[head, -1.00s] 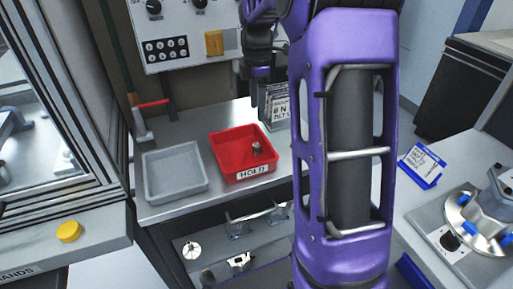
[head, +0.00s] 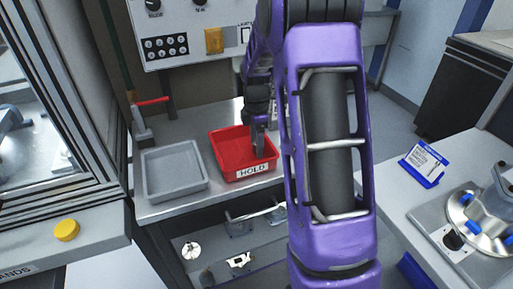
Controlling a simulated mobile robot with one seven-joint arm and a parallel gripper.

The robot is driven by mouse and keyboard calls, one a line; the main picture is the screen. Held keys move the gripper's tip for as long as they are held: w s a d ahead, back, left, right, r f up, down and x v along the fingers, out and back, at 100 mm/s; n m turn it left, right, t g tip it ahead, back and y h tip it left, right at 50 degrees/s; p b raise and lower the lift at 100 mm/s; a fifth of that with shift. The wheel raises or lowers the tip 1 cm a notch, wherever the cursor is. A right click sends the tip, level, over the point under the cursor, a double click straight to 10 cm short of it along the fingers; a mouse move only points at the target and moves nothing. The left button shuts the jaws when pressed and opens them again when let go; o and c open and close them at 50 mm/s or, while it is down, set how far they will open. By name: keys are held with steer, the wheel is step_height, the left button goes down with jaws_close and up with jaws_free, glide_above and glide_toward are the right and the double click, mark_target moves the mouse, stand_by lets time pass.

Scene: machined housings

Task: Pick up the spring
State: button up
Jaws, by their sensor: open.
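The red tray (head: 228,147) labelled HOLD stands on the metal bench. The small grey metal part seen in it earlier, which may be the spring, is now hidden behind my gripper. My gripper (head: 259,150) points down over the right part of the red tray, with its fingertips at or just above the tray's inside. It is open. The fingers are small and dark here, and I cannot tell whether they touch anything.
An empty grey tray (head: 174,171) stands left of the red one. A red-handled tool (head: 143,128) stands behind it. A control panel (head: 185,35) rises at the back. A blue sign holder (head: 423,166) and a round metal fixture (head: 474,218) occupy the right bench.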

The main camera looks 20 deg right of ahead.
jaws_close()
stand_by(0.3)
